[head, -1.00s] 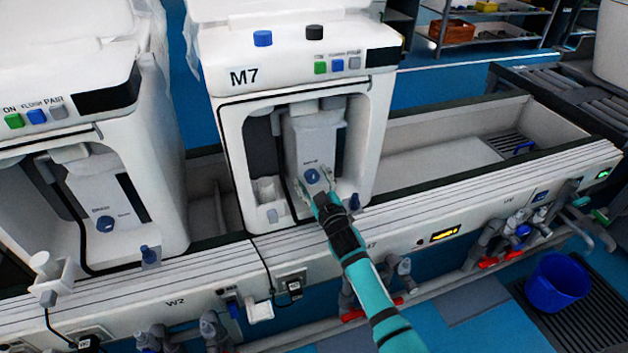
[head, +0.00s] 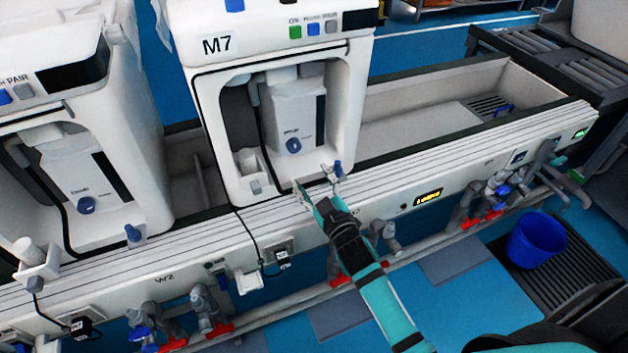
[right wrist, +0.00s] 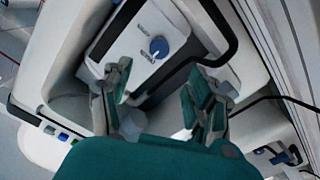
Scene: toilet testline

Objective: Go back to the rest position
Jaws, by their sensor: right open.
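My right gripper (head: 317,188) is open and empty in the head view, just in front of the lower front edge of the machine marked M7 (head: 217,110). In the right wrist view its two fingers (right wrist: 160,95) are spread apart with nothing between them. The blue knob (head: 293,146) on the grey unit inside M7 lies beyond the fingertips and also shows in the right wrist view (right wrist: 159,47). My left gripper is not in view.
A second white machine (head: 60,90) stands at the left. A long trough (head: 430,135) runs right of M7. Valves with red handles (head: 340,279) stick out below the line's front edge. A blue bucket (head: 536,240) stands on the floor at the right.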

